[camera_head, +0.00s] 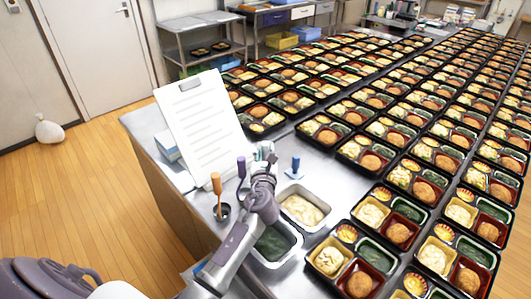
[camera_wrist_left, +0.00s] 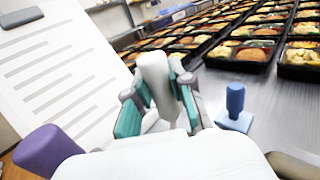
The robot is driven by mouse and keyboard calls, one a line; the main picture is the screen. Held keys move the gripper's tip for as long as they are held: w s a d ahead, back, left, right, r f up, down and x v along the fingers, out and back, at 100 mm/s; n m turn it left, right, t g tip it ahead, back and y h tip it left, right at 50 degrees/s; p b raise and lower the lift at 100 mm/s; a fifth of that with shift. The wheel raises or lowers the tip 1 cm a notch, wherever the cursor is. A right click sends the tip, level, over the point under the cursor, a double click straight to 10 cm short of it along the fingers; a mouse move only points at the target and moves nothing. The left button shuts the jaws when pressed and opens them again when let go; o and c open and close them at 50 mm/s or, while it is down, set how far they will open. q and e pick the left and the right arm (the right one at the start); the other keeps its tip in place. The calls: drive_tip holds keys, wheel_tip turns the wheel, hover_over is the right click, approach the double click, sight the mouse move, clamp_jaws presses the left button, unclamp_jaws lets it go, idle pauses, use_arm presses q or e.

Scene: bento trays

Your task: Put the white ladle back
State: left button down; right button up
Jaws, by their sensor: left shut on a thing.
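My left gripper (camera_head: 264,158) is over the metal table between the purple and blue handles. In the left wrist view its teal-padded fingers (camera_wrist_left: 158,103) are shut on the upright white ladle's handle (camera_wrist_left: 154,72). The ladle's lower end is hidden behind my gripper, so I cannot tell whether it rests in a holder. A purple handle (camera_head: 241,166) stands to the left of the gripper. An orange-handled tool (camera_head: 217,184) stands in a dark round holder (camera_head: 222,213). A blue handle (camera_head: 295,165) stands to the right. My right gripper is not in view.
A pan of pale food (camera_head: 324,219) and a pan of dark greens (camera_head: 297,244) sit near my left arm. A clipboard with a sheet (camera_head: 200,117) stands behind the tools. Rows of filled bento trays (camera_head: 357,223) cover the table's right side.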

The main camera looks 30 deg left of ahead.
use_arm(q)
drive_tip(key=shift+f, duration=0.15)
drive_tip(key=c, duration=1)
unclamp_jaws()
drive_tip(key=shift+f, duration=0.1)
drive_tip(key=b+v, duration=0.1)
drive_tip(key=v, duration=1.1)
